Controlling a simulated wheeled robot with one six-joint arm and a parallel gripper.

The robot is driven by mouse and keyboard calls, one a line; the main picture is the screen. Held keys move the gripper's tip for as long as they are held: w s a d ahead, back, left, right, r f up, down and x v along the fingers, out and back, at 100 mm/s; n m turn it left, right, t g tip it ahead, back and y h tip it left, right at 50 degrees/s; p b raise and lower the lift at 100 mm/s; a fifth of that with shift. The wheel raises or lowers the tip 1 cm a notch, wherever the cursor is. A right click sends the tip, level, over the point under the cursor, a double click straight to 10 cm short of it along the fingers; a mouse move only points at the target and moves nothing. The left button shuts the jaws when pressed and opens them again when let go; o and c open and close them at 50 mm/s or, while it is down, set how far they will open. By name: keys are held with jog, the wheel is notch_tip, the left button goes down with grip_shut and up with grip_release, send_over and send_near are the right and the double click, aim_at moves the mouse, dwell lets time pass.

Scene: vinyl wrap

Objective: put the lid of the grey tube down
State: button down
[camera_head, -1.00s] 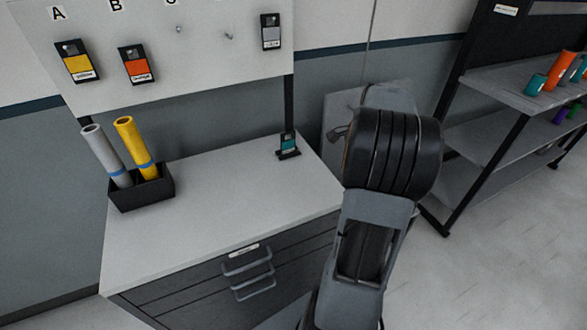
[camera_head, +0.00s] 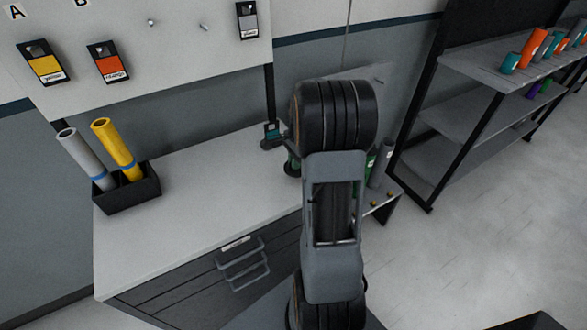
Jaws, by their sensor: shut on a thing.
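A grey tube (camera_head: 82,153) with a blue band leans in a black box (camera_head: 128,203) on the left of the table; its top end looks open. Another grey tube (camera_head: 387,160) stands at the table's right end, beside my arm. I cannot tell which of the two the lid belongs to. My arm rises through the middle of the view and reaches over the table. My gripper is hidden behind my arm's thick dark joint. No lid can be made out, and the part of the table behind my arm is covered.
A yellow tube (camera_head: 115,145) shares the black box. Green tubes (camera_head: 371,164) show partly beside my arm. The table's (camera_head: 205,195) middle is clear. A shelf rack (camera_head: 480,115) stands at right.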

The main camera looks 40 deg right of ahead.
jog(key=shift+w+a+f, duration=0.1)
jog(key=shift+a+f, duration=0.1)
jog(key=shift+f, duration=0.1)
jog(key=shift+w+a+f, duration=0.1)
jog(key=shift+f, duration=0.5)
jog(key=shift+w+a+f, duration=0.1)
jog(key=shift+f, duration=1.05)
jog(key=shift+d+f, duration=0.1)
jog(key=shift+f, duration=0.1)
jog(key=c, duration=1.2)
grip_release()
